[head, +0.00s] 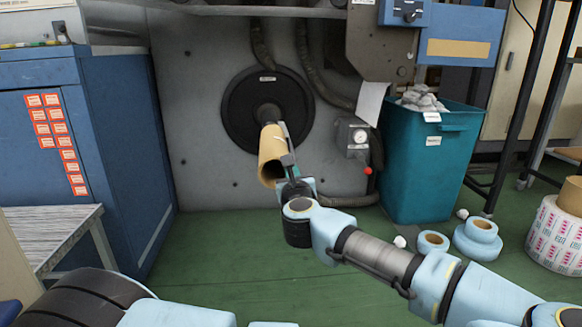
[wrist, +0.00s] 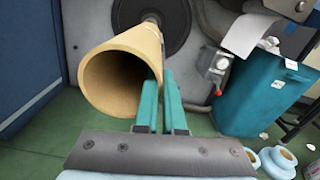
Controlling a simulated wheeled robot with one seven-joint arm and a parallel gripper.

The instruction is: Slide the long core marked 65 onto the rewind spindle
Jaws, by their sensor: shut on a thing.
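A long tan cardboard core (head: 270,160) is in my gripper (head: 287,147), in front of the machine's round black plate (head: 240,100). In the wrist view the core (wrist: 108,58) points away from me, its near end open, with no spindle visible inside. My gripper's teal fingers (wrist: 160,95) are shut on the core's right-hand wall. The dark rewind spindle (head: 267,113) sticks out from the plate's middle, and its base shows beyond the core in the wrist view (wrist: 152,18). The core's far end overlaps the spindle in both views; I cannot tell whether it is around it. No 65 mark is readable.
A control box with a red knob (head: 357,140) is right of the plate. A teal bin (head: 430,165) stands farther right, with blue rolls (head: 478,240) on the floor. A blue cabinet (head: 120,150) stands left.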

